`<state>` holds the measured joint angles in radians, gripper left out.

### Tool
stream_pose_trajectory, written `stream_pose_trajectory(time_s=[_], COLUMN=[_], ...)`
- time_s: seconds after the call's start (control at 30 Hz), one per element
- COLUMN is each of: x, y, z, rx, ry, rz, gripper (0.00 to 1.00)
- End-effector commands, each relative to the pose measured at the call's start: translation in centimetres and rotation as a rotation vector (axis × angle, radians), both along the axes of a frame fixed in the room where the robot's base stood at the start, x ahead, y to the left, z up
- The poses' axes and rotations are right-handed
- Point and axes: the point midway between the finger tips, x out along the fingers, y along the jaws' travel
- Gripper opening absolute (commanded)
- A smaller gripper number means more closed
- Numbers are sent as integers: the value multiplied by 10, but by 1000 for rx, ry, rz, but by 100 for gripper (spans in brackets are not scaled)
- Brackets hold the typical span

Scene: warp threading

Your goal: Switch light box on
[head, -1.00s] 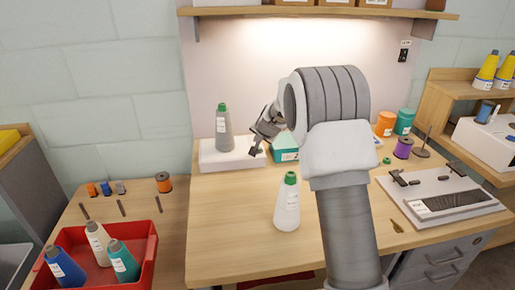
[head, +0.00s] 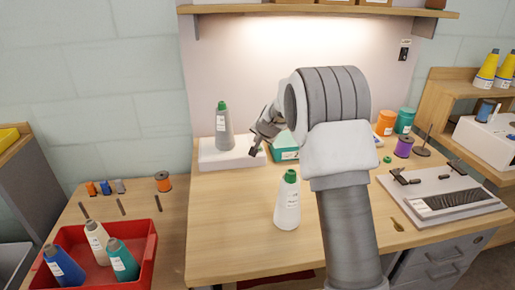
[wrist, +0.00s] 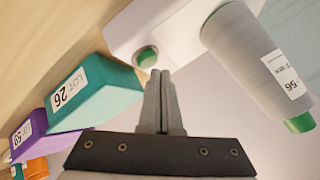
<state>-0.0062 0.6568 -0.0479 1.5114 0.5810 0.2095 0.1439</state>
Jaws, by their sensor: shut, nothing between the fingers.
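The light box (head: 222,152) is a low white box at the back left of the wooden table. A grey thread cone (head: 224,127) with a green tip stands upright on it. In the wrist view the white box (wrist: 185,20) bears a round green button (wrist: 147,57), with the grey cone (wrist: 258,62) to its right. My gripper (wrist: 160,76) is shut and empty, its fingertips close by the button. I cannot tell whether they touch it. In the head view my gripper (head: 254,152) is at the right end of the box, and my arm hides part of the area.
A teal box (head: 285,147) stands just right of the light box. A white cone (head: 288,200) with a green tip stands at the table's front. Purple (head: 403,147) and orange (head: 384,123) spools are at the right. A grey device (head: 445,192) lies at the right edge.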

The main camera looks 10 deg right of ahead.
Motion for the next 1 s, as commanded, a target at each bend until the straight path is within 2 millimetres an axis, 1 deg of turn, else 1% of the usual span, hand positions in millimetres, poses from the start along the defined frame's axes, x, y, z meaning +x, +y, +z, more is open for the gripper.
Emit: stream_pose_trajectory(time_s=[0.03,0.4,1.0], x=[0,0,0], y=[0,0,0], z=[-4,-3,-10], rx=[0,0,0], ry=[0,0,0], rz=[0,0,0], gripper=[0,0,0])
